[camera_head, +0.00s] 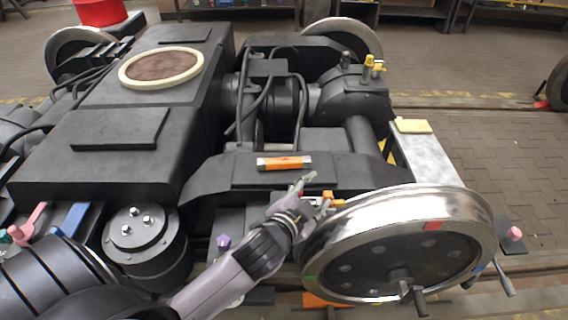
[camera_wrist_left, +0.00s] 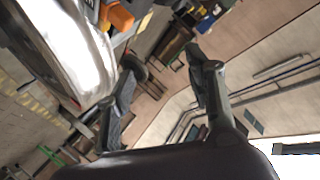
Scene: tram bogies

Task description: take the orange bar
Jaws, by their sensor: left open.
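The orange bar (camera_head: 284,163), with pale ends, lies flat on the dark bogie frame (camera_head: 235,170), behind the near wheel. My left gripper (camera_head: 314,194) is open, in front of the bar and slightly to its right, apart from it. Its two fingers stand spread in the left wrist view (camera_wrist_left: 163,80), with nothing between them. A small orange block (camera_head: 333,197) sits just beyond the fingers at the wheel's top. An orange piece (camera_wrist_left: 118,16) shows at the top of the wrist view; I cannot tell which one it is. My right gripper is not in view.
The large shiny wheel (camera_head: 340,225) stands close to my left gripper on the right. A black round spring unit (camera_head: 146,240) stands to the left. Cables (camera_head: 302,110) run behind the bar. A yellow block (camera_head: 413,126) lies on a grey surface at the right.

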